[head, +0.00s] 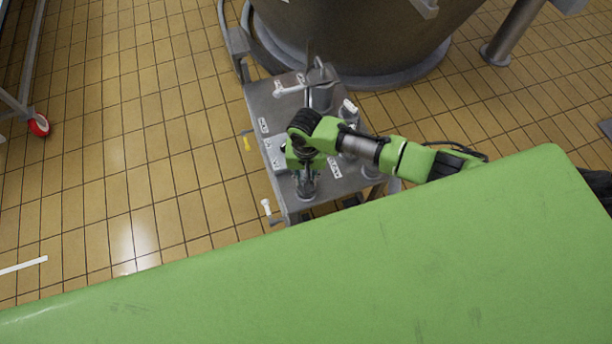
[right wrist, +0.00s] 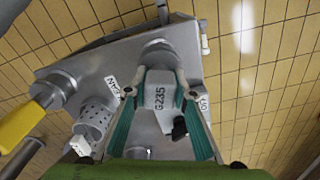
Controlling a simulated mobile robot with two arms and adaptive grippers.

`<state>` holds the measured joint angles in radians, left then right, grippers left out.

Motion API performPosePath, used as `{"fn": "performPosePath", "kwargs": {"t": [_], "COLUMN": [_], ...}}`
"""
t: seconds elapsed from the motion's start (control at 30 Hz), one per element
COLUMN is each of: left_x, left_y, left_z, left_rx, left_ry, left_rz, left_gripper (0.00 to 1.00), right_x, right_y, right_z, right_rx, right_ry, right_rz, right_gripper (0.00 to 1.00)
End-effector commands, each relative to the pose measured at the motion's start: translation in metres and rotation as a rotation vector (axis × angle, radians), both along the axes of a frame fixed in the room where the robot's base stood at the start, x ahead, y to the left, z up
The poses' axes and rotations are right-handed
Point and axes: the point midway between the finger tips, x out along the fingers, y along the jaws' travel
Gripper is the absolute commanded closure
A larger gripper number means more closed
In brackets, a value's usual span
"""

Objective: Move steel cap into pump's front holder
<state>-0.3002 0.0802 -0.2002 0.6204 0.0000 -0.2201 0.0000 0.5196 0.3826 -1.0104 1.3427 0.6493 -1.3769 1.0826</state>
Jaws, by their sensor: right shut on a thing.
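The pump (head: 275,110) is a grey steel cart with labels, a pipe and fittings on its top. My right gripper (head: 306,182) points down over the pump's near edge in the head view. In the right wrist view its two teal fingers (right wrist: 160,76) are shut on a small grey steel piece, which I take for the steel cap (right wrist: 158,54). The fingers partly hide it. A grey block marked G235 (right wrist: 160,98) shows between the fingers. Whether the cap is inside a holder or just above one, I cannot tell. My left gripper is in neither view.
In the right wrist view, a perforated cylinder (right wrist: 94,118) and a yellow handle (right wrist: 22,122) stand at the left of the pump top. A large vat (head: 350,35) stands behind the pump. Tiled floor (head: 130,130) is free at the left. A red wheel (head: 39,125) shows farther left.

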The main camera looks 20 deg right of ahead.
Motion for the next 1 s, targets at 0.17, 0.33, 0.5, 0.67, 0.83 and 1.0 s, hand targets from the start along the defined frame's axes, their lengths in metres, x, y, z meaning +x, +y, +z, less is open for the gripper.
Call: {"fn": "performPosePath", "kwargs": {"t": [0.17,0.33,0.5,0.67,0.83,1.0], "left_x": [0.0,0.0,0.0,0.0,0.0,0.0], "left_y": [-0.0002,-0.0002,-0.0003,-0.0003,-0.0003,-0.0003], "left_z": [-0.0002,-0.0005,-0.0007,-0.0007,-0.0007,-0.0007], "left_rx": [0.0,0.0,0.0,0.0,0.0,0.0], "left_ry": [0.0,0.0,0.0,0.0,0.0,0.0], "left_rz": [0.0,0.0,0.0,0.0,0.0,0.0], "left_gripper": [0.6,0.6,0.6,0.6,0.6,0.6], "right_x": [0.0005,0.0005,0.0004,0.0005,0.0004,0.0003], "right_y": [0.0004,0.0003,0.0004,0.0005,0.0004,0.0002], "right_z": [-0.0024,-0.005,-0.0074,-0.0084,-0.0084,-0.0085], "right_rx": [0.001,0.001,0.001,0.001,0.001,0.0], "right_ry": [-0.001,-0.001,-0.001,-0.001,-0.001,-0.001], "right_rz": [-0.001,0.0,0.0,0.001,0.001,0.0], "right_gripper": [1.0,1.0,1.0,1.0,0.74,0.56]}}
